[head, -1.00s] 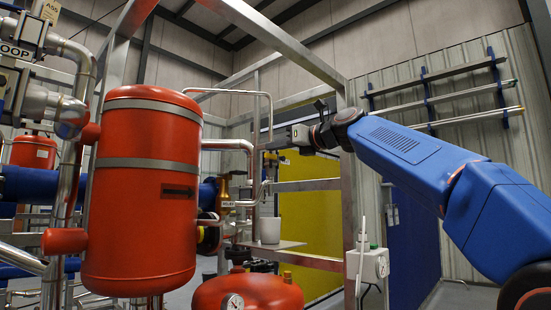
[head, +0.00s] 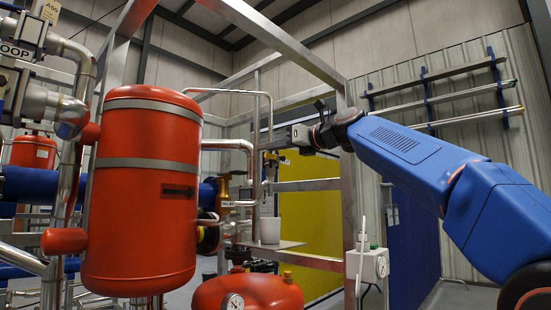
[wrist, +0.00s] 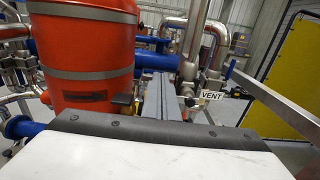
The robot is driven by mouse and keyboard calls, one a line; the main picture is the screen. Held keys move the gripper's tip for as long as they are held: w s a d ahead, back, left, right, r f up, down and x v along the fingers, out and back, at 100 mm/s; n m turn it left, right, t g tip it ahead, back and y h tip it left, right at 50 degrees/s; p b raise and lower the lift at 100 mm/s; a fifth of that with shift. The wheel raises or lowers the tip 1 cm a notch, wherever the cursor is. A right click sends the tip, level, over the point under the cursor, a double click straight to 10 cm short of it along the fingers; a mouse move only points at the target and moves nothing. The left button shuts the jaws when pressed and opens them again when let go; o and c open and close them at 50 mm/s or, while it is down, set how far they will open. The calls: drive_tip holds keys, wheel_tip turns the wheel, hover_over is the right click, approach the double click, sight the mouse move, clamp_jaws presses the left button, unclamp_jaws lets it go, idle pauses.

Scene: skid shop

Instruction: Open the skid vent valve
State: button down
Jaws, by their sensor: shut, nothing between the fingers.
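A white tag reading VENT (wrist: 212,95) hangs beside a small metal valve (wrist: 188,90) on a thin steel pipe in the wrist view. A short blue piece (wrist: 231,68), perhaps its lever, sticks up just right of the valve; I cannot tell its setting. My gripper (wrist: 160,80) is shut and empty, its grey fingers pointing forward just left of the valve. In the head view my gripper (head: 267,146) is beside the thin vent pipe (head: 270,108), near its lower part. The valve there is small and partly hidden, and I cannot tell whether the fingers touch it.
A large red tank (head: 140,200) stands left of the gripper. A white cup (head: 270,231) sits on a small shelf below the pipe. Metal frame posts (head: 349,200) stand close right, and a yellow panel (head: 312,220) is behind. A lower red vessel (head: 248,294) is in front.

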sight(271, 156)
drive_tip(key=shift+f, duration=0.15)
drive_tip(key=shift+f, duration=0.35)
drive_tip(key=shift+f, duration=0.1)
drive_tip(key=shift+s+a+f, duration=0.1)
drive_tip(key=shift+s+f, duration=0.05)
drive_tip(key=shift+f, duration=1.75)
